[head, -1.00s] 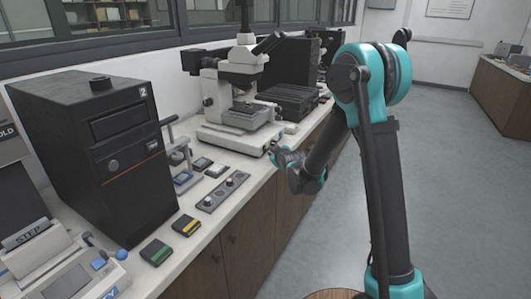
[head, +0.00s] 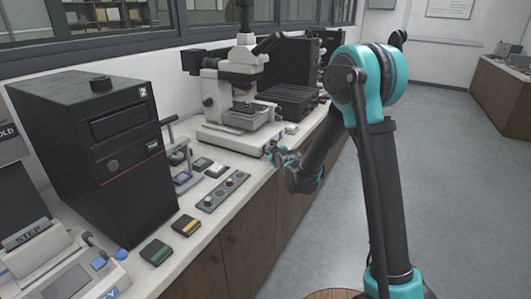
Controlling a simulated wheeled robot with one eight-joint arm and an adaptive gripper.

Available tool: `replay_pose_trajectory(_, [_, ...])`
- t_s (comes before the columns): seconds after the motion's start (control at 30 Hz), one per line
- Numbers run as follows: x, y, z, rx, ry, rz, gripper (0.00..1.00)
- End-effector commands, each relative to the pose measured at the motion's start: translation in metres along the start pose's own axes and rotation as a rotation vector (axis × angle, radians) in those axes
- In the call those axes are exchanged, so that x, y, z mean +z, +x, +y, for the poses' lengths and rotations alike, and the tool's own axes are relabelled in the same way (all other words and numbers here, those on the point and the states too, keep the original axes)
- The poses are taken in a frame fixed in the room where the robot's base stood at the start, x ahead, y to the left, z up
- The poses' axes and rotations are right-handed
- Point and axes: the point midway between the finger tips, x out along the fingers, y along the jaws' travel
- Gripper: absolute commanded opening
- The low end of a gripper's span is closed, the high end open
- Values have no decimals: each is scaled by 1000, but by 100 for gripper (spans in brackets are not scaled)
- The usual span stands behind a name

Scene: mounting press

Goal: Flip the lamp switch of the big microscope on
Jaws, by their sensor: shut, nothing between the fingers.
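The big microscope (head: 242,95) stands on the white bench at the upper middle of the head view, with a light base (head: 226,140) and dark eyepieces. My gripper (head: 271,153) is at the bench's front edge, just right of and in front of the microscope's base. It is shut and holds nothing that I can see. It is small in the picture, and whether it touches the base cannot be told. The lamp switch cannot be made out; the gripper may cover it.
A black press cabinet (head: 98,150) stands at the left. A panel with knobs (head: 223,191) and small green (head: 157,252) and yellow (head: 186,225) boxes lie on the bench front. Black stacked units (head: 292,97) stand behind the microscope. The floor at right is clear.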

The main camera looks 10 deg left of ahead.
Motion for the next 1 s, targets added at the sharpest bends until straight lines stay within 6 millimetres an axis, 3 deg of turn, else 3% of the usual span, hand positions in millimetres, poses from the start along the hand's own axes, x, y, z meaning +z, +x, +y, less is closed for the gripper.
replay_pose_trajectory(1.0, [6, -9, 6, 0, 0, 0, 0])
